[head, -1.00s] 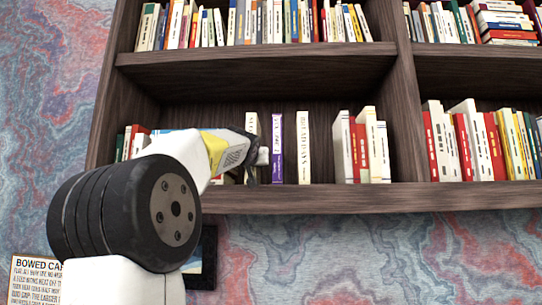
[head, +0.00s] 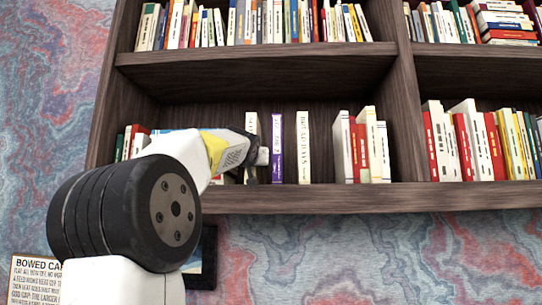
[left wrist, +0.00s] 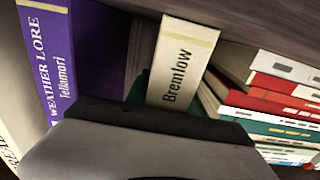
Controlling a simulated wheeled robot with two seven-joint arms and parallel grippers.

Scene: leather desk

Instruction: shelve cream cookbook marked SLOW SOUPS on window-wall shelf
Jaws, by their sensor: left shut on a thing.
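My left gripper (head: 258,158) reaches into the lower middle bay of the dark wooden shelf (head: 300,198). It is shut on a cream book (head: 252,123) standing upright at the left of a purple book. In the left wrist view this cream book (left wrist: 182,65) shows the word "Bremlow" on its spine; the rest of the spine is hidden behind the dark gripper (left wrist: 150,140). I cannot read SLOW SOUPS on it. Its lower end is mostly covered in the head view, so I cannot tell whether it rests on the board. My right gripper is not in view.
The purple book (head: 277,148), marked WEATHER LORE, and another cream book (head: 303,147) stand apart to the right. White and red books (head: 343,147) stand further right. A stack of lying books (left wrist: 275,105) is close beside the held book. The shelf above (head: 255,62) overhangs the bay.

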